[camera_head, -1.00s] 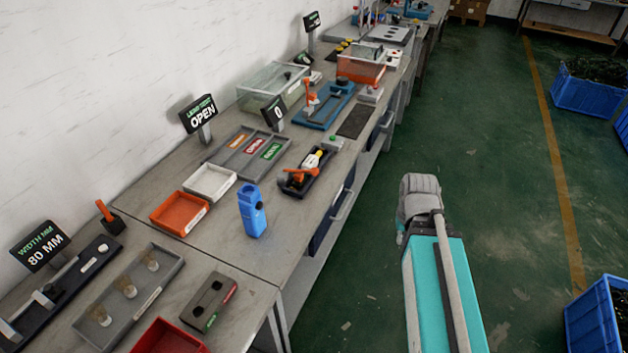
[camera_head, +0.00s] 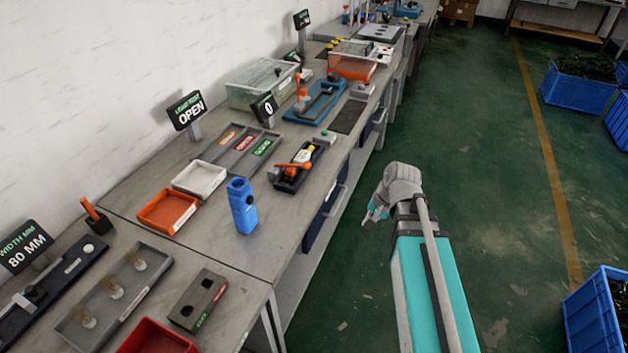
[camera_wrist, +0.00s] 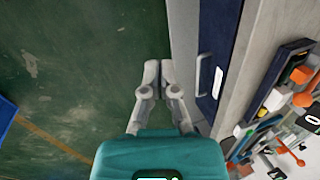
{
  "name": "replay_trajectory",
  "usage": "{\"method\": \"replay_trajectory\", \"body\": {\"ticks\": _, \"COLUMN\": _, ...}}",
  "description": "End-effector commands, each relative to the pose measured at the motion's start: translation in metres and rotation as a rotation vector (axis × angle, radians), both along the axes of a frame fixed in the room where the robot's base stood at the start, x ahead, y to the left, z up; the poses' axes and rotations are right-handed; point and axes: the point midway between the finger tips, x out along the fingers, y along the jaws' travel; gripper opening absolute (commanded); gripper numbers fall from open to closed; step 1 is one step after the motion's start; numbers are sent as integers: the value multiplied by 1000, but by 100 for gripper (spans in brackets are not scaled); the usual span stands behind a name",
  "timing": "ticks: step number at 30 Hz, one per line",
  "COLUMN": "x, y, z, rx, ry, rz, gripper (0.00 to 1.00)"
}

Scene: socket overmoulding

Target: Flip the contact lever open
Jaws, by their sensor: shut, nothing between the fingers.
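A black fixture (camera_head: 285,184) sits near the bench's front edge, holding a yellow and white part (camera_head: 303,155). An orange lever (camera_head: 293,169) lies low across it. The fixture (camera_wrist: 265,88) also shows at the right of the wrist view, with the orange lever (camera_wrist: 301,75) at its end. My gripper (camera_head: 371,215) is out over the floor, right of the bench and apart from the fixture. In the wrist view my gripper (camera_wrist: 158,70) has its fingers together, with nothing between them.
A sign reading OPEN (camera_head: 187,110) and a display reading 0 (camera_head: 264,108) stand behind the fixture. A blue block (camera_head: 242,205) stands upright nearby. A blue clamp base (camera_head: 325,98) with an upright orange handle lies beyond. The floor around my gripper is clear.

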Motion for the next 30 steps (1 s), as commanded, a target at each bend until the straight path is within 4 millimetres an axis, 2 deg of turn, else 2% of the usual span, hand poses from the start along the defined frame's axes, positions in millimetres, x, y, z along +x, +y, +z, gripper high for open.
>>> {"method": "replay_trajectory", "body": {"ticks": 1, "x": 15, "y": 7, "z": -14, "rx": 58, "ry": 10, "rz": -71, "gripper": 0}}
{"method": "replay_trajectory", "body": {"ticks": 6, "x": 50, "y": 33, "z": -26, "rx": 277, "ry": 83, "rz": -339, "gripper": 0}}
{"method": "replay_trajectory", "body": {"ticks": 12, "x": 92, "y": 58, "z": -32, "rx": 541, "ry": 232, "rz": -633, "gripper": 0}}
{"method": "replay_trajectory", "body": {"ticks": 18, "x": 132, "y": 74, "z": -30, "rx": 791, "ry": 443, "rz": -888, "gripper": 0}}
{"method": "replay_trajectory", "body": {"ticks": 24, "x": 159, "y": 80, "z": -23, "rx": 962, "ry": 638, "rz": -1047, "gripper": 0}}
{"method": "replay_trajectory", "body": {"ticks": 30, "x": 169, "y": 81, "z": -17, "rx": 1029, "ry": 729, "rz": -1107, "gripper": 0}}
